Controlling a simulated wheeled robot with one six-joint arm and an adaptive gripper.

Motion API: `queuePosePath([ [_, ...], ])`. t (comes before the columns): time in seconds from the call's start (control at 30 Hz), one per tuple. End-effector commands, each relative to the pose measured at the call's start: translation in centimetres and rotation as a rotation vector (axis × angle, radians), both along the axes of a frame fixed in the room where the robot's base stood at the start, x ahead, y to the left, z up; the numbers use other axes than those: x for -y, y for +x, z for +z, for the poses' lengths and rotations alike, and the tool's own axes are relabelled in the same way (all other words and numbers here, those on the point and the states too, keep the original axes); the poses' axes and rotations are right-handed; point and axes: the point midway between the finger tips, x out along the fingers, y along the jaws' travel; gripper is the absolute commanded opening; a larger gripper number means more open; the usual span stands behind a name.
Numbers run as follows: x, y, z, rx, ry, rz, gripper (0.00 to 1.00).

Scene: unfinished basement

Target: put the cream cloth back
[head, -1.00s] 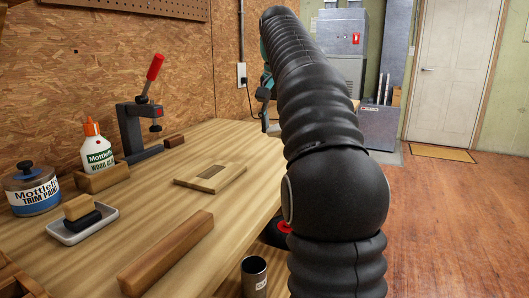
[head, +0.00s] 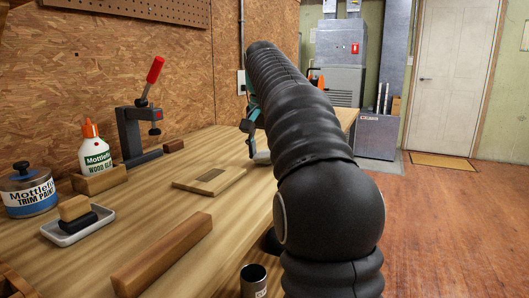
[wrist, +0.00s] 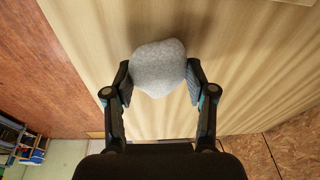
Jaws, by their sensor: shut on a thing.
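My gripper (wrist: 159,78) is shut on a pale, rounded, greyish-white bundle, which I take to be the cream cloth (wrist: 158,66). A finger presses on each side of it, and bare wood tabletop shows behind it. In the head view the cloth (head: 262,157) hangs below my gripper (head: 254,138), over the workbench (head: 225,145) near its far right side. My arm hides part of the bench there. I cannot tell whether the cloth touches the top.
A metal cup (head: 253,282) stands at the front.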

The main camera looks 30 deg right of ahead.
Motion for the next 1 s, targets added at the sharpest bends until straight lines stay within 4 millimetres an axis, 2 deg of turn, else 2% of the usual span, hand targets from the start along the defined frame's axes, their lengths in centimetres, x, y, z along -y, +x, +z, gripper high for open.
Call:
queuePosePath([
  [0.07,0.0,0.0,-0.3,-0.001,0.001,0.0,0.23],
  [0.1,0.0,0.0,-0.2,0.0,0.0,0.0,0.63],
  [0.17,0.0,0.0,-0.2,0.0,0.0,0.0,0.78],
  [0.2,0.0,0.0,-0.2,0.0,0.0,0.0,0.82],
  [0.5,0.1,0.0,-0.1,0.0,0.0,-0.001,0.82],
  [0.63,0.0,-0.1,0.7,0.002,-0.001,-0.001,0.82],
  [0.77,-0.2,-0.4,2.7,0.002,-0.001,0.0,0.82],
  [1.0,-0.9,-1.3,7.8,0.003,-0.001,0.0,0.82],
])
